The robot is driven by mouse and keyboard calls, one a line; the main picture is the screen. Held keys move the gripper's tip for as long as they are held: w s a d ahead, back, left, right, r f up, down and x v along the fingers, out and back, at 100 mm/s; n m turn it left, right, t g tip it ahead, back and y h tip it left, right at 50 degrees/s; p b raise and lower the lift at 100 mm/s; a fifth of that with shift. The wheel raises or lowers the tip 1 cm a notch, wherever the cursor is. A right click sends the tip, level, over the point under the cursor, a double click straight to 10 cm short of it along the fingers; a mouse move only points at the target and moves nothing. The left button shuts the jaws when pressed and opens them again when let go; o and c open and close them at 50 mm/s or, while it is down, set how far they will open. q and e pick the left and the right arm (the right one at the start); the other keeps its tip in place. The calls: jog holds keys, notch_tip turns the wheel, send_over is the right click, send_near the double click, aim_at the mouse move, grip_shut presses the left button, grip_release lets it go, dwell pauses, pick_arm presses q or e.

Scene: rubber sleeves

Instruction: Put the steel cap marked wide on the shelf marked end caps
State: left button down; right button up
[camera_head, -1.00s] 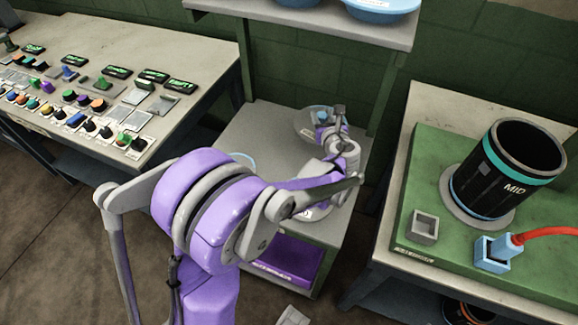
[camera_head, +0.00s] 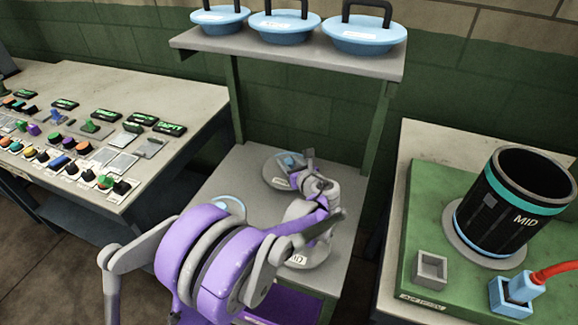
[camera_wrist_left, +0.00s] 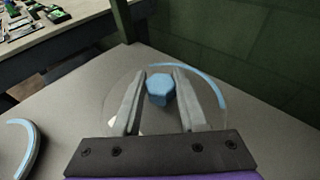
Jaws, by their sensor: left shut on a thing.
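My left gripper (camera_head: 297,160) is over the back of the middle grey shelf (camera_head: 232,178). It is shut on the blue knob of a grey steel cap (camera_head: 272,178); the knob (camera_wrist_left: 160,88) sits between the fingers in the wrist view. The held cap carries a small label too small to read. I cannot tell whether it touches the shelf. A second cap, with a label ending in "ID" (camera_head: 298,260), lies nearer the front, partly behind my arm. A blue-rimmed round thing (camera_head: 229,202) lies at the left. No end caps marking is readable. My right gripper is out of view.
An upper shelf (camera_head: 290,60) holds three blue lids with dark handles. A control bench (camera_head: 160,92) stands left. On the right, a green bench top (camera_head: 425,205) carries a black MID cylinder (camera_head: 505,205), an empty grey socket (camera_head: 430,267) and a blue plug (camera_head: 515,292).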

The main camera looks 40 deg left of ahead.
pick_arm(q)
jog(key=shift+f, duration=0.5)
jog(key=shift+f, duration=0.15)
jog(key=shift+c, duration=2.2)
grip_release()
jog(key=shift+s+d+r, duration=0.1)
jog(key=shift+d+r, duration=0.2)
jog(key=v, duration=1.1)
jog(key=shift+s+d+p, duration=0.15)
jog(key=shift+p, duration=0.25)
